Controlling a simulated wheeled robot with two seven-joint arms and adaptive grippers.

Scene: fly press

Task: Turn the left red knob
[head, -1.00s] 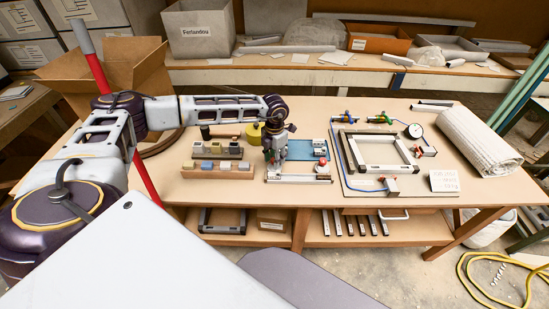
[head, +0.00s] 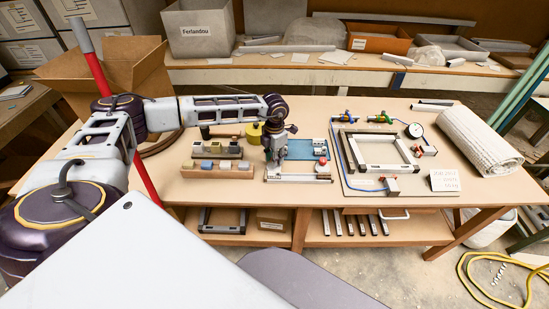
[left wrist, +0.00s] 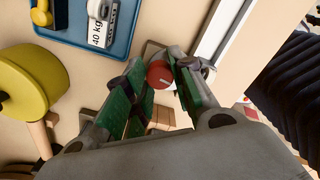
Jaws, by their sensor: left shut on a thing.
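My left gripper (head: 274,166) is lowered over the left end of the small framed fixture (head: 300,179) on the workbench. In the left wrist view, a round red knob (left wrist: 160,73) with a pale mark sits between the green-padded fingers of my left gripper (left wrist: 163,88), which is shut on it. In the head view this knob is hidden by the gripper. Another red knob (head: 323,161) stands at the right end of the same fixture. My right gripper is not in view.
A blue tray (head: 300,149) lies behind the fixture. A yellow-green round thing (head: 253,132) stands to its left. Wooden blocks with several small parts (head: 216,151) lie further left. A board with a metal frame (head: 365,152) and gauge (head: 414,130) is on the right.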

